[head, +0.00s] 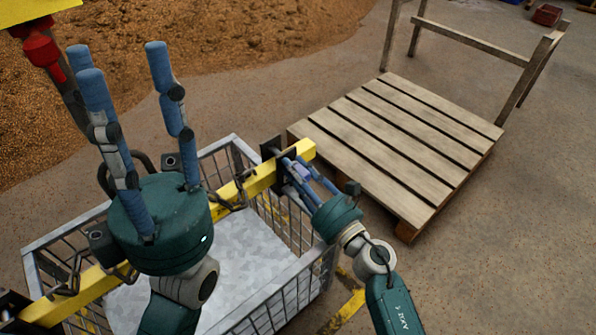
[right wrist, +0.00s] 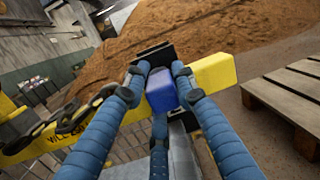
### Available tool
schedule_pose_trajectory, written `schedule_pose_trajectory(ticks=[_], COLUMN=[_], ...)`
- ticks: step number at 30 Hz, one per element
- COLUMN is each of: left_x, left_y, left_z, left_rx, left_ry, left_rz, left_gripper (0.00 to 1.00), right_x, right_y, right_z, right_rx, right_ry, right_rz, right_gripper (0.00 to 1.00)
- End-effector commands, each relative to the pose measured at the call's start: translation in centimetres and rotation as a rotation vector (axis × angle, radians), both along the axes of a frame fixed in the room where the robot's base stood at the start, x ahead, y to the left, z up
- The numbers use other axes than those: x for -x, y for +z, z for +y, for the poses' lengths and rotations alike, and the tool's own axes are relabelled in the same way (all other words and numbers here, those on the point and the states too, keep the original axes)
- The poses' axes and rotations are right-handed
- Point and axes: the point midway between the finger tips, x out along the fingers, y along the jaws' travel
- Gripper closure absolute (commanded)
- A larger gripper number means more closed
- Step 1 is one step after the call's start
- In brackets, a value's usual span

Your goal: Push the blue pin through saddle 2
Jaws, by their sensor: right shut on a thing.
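The blue pin (head: 299,171) is between the fingers of my right gripper (head: 296,170), which is shut on it. In the right wrist view the pin's blue block (right wrist: 162,90) lies against the yellow beam (right wrist: 212,73), in front of a black saddle (right wrist: 153,54). The saddle (head: 271,149) stands around the beam near its right end; I see no number on it. How deep the pin sits is hidden by the fingers. My left gripper (head: 122,62) is open and empty, its fingers pointing up above the crate's left part.
The yellow beam (head: 262,181), with dark chain, crosses above a grey wire crate (head: 232,322). Another dark bracket (head: 12,304) is at its left end. A wooden pallet platform (head: 400,150) stands close right of my right gripper. A grain heap (head: 220,40) lies behind.

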Motion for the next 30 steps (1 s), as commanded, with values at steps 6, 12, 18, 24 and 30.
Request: schedule_pose_trajectory(ticks=[6, 12, 18, 24, 30], left_x=[-0.04, -0.06, -0.08, -0.13, -0.13], left_y=[-0.01, -0.02, -0.04, -0.11, -0.12], left_z=[-0.01, -0.03, -0.07, -0.13, -0.13], left_rx=[0.0, -0.002, -0.003, -0.006, -0.007], left_ry=[0.0, 0.0, 0.0, -0.001, -0.002], left_rz=[0.001, 0.002, 0.002, 0.003, 0.003], left_gripper=[0.6, 0.6, 0.6, 0.6, 0.6], right_x=[0.09, 0.12, 0.14, 0.17, 0.14], right_y=[0.74, 0.78, 0.84, 0.77, 0.56], right_z=[0.85, 0.89, 0.91, 0.83, 0.64], right_rx=[-0.01, -0.012, -0.013, -0.011, -0.009], right_ry=[0.015, 0.016, 0.017, 0.017, 0.014], right_rz=[-0.009, -0.008, -0.009, -0.009, -0.007], right_gripper=[1.0, 1.0, 0.51, 0.51, 0.51])
